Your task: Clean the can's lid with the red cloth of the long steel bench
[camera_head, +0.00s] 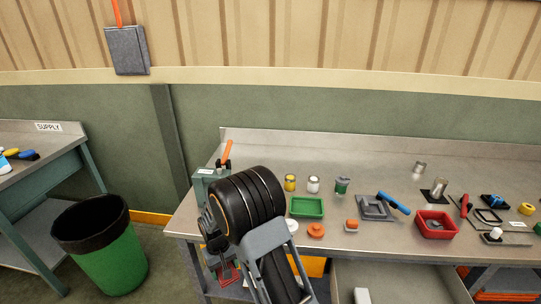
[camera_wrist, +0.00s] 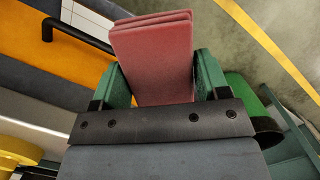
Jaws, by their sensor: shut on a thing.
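My gripper (camera_wrist: 152,80) has green fingers and is shut on a folded red cloth (camera_wrist: 150,58), which stands out between them in the wrist view. In the head view a red shape that looks like the cloth (camera_head: 228,277) shows low at the bench's left end, partly hidden by my arm. Several cans stand on the long steel bench (camera_head: 270,146): a yellow can (camera_head: 290,183), a white can (camera_head: 313,185), a dark can with green (camera_head: 342,186) and silver cans (camera_head: 419,168) farther right. I cannot tell which can the task means.
A green bin (camera_head: 112,262) stands on the floor left of the bench. A green tray (camera_head: 307,207), a red tray (camera_head: 435,226), a grey fixture (camera_head: 374,208) and small tools crowd the bench top. An open drawer (camera_head: 400,283) juts out at the front.

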